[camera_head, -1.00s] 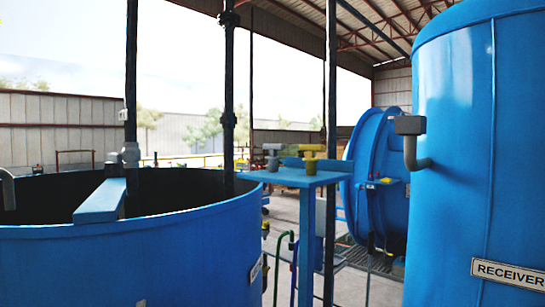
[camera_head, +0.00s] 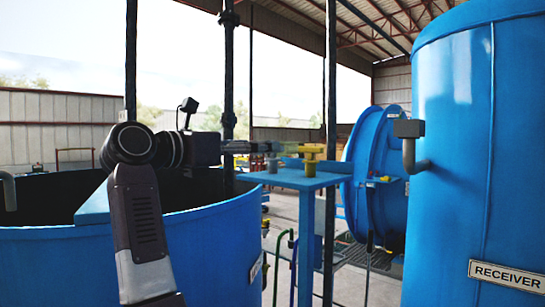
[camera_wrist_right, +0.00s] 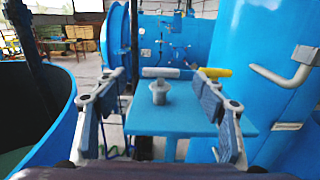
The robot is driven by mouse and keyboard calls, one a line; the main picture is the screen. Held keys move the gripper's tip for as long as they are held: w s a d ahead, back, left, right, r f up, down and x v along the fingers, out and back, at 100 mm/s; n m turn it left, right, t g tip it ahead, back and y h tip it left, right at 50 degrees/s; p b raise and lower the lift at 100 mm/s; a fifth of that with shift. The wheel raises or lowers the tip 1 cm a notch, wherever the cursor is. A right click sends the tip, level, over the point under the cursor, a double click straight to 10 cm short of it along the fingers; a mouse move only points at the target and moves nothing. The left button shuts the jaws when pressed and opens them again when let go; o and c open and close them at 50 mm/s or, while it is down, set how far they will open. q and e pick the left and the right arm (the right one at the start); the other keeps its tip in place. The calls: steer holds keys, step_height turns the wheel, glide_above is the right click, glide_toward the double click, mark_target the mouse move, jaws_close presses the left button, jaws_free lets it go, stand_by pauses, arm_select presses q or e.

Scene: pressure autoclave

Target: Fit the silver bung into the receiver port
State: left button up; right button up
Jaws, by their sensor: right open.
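The silver bung (camera_wrist_right: 159,93), a grey plug with a T-shaped bar on top, stands upright on the small blue table (camera_wrist_right: 180,125). My right gripper (camera_wrist_right: 161,78) is open in the right wrist view, with its fingers on either side of the bung and apart from it. A grey elbow pipe (camera_head: 410,155) with a boxy end, possibly the port, juts from the blue tank labelled RECEIVER (camera_head: 470,200). My left gripper is out of view.
A yellow bung (camera_head: 311,160) stands on the table, to the right of the silver one. An open blue vat (camera_head: 220,235) lies at the left, with dark vertical posts (camera_head: 331,90) nearby. A large round blue vessel (camera_head: 370,175) stands behind the table.

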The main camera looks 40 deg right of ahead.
mark_target(273, 159)
steer(key=d+p, duration=0.2)
steer(key=d, duration=0.4)
steer(key=shift+w+f+p, duration=0.1)
steer(key=shift+p, duration=0.2)
steer(key=shift+w+d+f, duration=0.1)
steer(key=shift+d+f, duration=0.05)
steer(key=shift+d, duration=0.1)
steer(key=shift+a, duration=0.1)
steer(key=shift+c, duration=0.5)
steer(key=shift+c, duration=1.1)
steer(key=c, duration=1)
